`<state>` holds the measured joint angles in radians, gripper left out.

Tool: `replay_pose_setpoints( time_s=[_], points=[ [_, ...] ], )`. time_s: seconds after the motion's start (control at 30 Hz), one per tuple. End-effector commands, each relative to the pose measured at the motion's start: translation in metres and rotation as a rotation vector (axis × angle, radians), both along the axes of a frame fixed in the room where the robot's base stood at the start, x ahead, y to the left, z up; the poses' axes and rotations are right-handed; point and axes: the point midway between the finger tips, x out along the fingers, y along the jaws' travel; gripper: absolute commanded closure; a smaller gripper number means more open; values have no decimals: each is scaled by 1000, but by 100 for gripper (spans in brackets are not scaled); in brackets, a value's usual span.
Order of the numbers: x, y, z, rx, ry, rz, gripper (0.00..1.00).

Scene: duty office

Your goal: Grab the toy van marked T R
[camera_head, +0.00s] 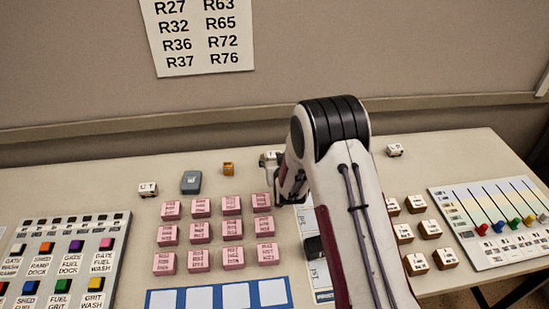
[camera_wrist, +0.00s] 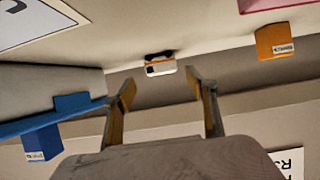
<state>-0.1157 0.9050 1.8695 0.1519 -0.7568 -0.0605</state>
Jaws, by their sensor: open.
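A small white toy van (camera_wrist: 160,66) with an orange stripe and dark wheels shows in the wrist view, just beyond and between my fingertips. Its lettering cannot be read there. In the head view a whitish piece at the end of my arm seems to be this van, mostly hidden, with its mark not readable. My gripper (camera_wrist: 163,88) is open and empty, one finger to each side of the van's line, not touching it. Two other white vans stand apart in the head view: one marked C T (camera_head: 148,189) at left and one marked L P (camera_head: 394,150) at right.
An orange block (camera_head: 228,169) stands left of my gripper, and a grey-blue box (camera_head: 191,182) farther left. Rows of pink blocks (camera_head: 200,232) lie in front. Brown-and-white blocks (camera_head: 430,229) and a slider panel (camera_head: 495,222) are at right. The wall (camera_head: 80,90) rises behind the table.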

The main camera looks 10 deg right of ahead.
Motion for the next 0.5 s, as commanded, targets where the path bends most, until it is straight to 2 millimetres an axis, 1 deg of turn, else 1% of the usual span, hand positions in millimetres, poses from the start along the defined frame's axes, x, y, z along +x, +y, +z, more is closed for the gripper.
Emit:
replay_pose_setpoints(
  time_s=[0.3, 0.5],
  points=[
    [1, 0, -1, 0, 0, 0, 43],
    [9, 1, -7, 0, 1, 0, 43]
  ],
)
